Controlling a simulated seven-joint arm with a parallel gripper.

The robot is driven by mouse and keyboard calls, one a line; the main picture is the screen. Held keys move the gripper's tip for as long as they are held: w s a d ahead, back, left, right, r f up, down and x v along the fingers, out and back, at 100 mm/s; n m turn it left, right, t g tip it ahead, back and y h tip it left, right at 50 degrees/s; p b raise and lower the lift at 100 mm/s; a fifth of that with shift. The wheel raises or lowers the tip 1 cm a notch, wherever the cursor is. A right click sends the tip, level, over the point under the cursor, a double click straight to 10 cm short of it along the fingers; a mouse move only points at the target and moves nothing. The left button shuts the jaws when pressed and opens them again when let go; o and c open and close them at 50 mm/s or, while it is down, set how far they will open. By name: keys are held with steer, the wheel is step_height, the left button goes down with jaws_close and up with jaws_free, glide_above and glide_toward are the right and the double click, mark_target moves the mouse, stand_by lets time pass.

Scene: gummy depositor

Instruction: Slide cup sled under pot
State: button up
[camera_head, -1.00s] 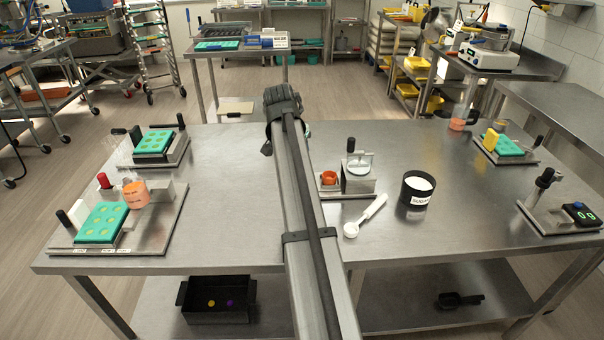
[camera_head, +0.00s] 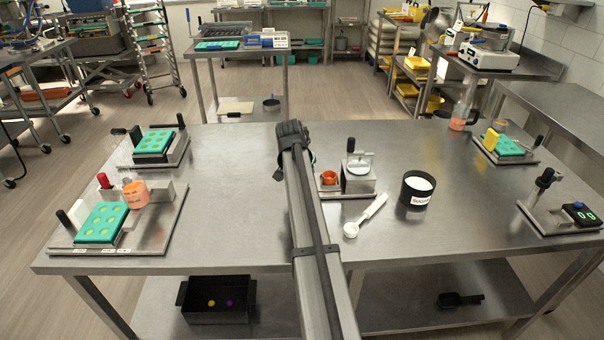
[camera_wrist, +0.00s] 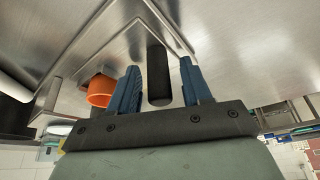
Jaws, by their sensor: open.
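A small orange cup (camera_head: 329,177) sits on a low metal base near the table's middle. Just right of it is a steel pot unit (camera_head: 358,181) with a pale round top and a black knob. The cup also shows in the wrist view (camera_wrist: 101,92), left of my fingers. My gripper (camera_wrist: 160,74) is open, its two blue fingers on either side of an upright-looking black handle (camera_wrist: 158,78). I see gaps beside the handle, so the fingers seem not to press it.
A station with green moulds (camera_head: 101,223) and an orange container (camera_head: 136,194) fills the left end.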

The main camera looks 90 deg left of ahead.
jaws_close()
stand_by(0.4)
